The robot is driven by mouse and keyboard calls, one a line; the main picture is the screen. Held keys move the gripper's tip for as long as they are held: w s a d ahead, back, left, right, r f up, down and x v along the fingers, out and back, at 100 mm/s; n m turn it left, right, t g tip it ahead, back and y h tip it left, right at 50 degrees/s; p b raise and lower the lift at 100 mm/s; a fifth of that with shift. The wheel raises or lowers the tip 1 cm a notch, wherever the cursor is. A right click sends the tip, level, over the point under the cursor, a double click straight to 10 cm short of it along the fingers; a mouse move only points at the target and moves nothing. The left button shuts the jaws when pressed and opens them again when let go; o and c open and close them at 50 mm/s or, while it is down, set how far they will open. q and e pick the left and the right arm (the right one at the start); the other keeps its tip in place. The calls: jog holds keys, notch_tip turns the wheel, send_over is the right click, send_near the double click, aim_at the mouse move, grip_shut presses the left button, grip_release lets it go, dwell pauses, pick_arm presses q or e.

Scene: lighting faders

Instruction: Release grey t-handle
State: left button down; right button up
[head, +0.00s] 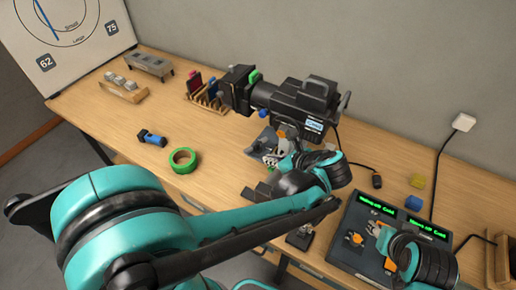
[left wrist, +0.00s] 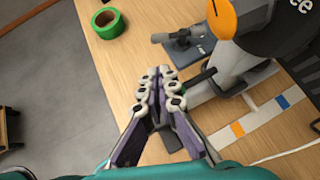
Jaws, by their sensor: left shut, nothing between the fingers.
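My left gripper (head: 270,158) is shut and empty, low over the table beside the camera-like lamp unit (head: 305,100). Its closed fingers (left wrist: 160,90) show in the left wrist view. A dark grey piece with a crossbar, which looks like the grey t-handle (left wrist: 180,38), lies beyond the fingertips and apart from them. In the head view my left gripper and wrist partly cover this area. My right gripper (head: 380,232) is over the fader console (head: 352,258) at the right; its fingers are too small and covered to judge.
A green tape roll (head: 182,160) and a blue cylinder (head: 152,138) lie on the left of the table (head: 110,112). A wooden rack (head: 205,98) stands behind. A yellow block (head: 417,181) lies near the wall. The table's left part is mostly free.

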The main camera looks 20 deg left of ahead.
aim_at(255, 156)
pick_arm(q)
jog(key=shift+w+d+r, duration=0.15)
jog(key=shift+w, duration=0.05)
jog(key=shift+s, duration=0.1)
jog(key=b+x, duration=0.3)
jog(key=x, duration=0.7)
